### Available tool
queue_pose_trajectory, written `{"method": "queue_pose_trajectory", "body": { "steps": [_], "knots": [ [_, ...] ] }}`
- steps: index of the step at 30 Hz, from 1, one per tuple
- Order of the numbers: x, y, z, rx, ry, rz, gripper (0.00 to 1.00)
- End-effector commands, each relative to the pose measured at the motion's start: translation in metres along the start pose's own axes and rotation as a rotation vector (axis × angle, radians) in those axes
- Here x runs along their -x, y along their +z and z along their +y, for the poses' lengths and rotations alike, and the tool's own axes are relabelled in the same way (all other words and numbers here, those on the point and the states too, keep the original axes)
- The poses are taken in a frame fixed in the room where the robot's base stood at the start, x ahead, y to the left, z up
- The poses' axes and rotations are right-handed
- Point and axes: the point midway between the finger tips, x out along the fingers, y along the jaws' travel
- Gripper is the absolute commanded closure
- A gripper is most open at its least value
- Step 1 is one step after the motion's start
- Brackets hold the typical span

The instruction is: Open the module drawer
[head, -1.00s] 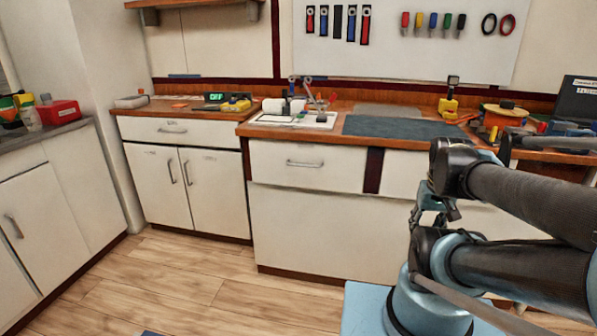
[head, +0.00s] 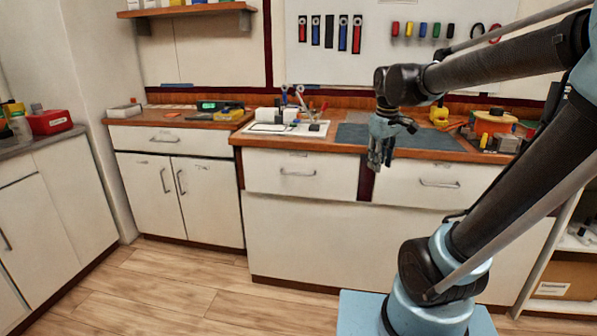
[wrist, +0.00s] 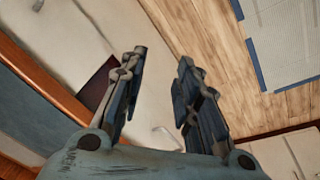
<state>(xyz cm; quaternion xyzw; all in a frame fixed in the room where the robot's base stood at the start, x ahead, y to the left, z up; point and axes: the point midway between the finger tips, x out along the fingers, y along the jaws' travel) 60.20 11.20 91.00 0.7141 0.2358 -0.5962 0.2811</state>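Three white drawers with bar handles show in the head view, all shut: one under the left counter (head: 150,142), one in the middle (head: 300,173) and one on the right (head: 440,184). Small labels on their fronts are too blurred to read, so I cannot tell which is the module drawer. My gripper (head: 380,164) points down in front of the worktop's edge, near the dark red strip between the middle and right drawers. In the wrist view my gripper (wrist: 160,62) is open, with nothing between its fingers and no handle in its grasp.
The wooden worktop (head: 238,141) holds a dark mat (head: 430,141), a white tray (head: 262,128), tools and a yellow-and-orange spool (head: 495,122). An open shelf with a cardboard box (head: 565,275) stands at the right. The wooden floor (head: 150,290) before the cabinets is clear.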

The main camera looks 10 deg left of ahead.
Motion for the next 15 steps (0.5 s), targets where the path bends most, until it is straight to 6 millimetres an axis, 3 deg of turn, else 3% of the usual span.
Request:
{"method": "queue_pose_trajectory", "body": {
  "steps": [1, 8, 15],
  "knots": [
    [0.005, -0.021, -0.001, 0.049, -0.001, 0.0, 0.7],
    [0.018, -0.103, -0.014, 0.271, -0.001, 0.0, 0.7],
    [0.022, -0.189, -0.044, 0.501, 0.0, 0.002, 0.7]
  ]
}}
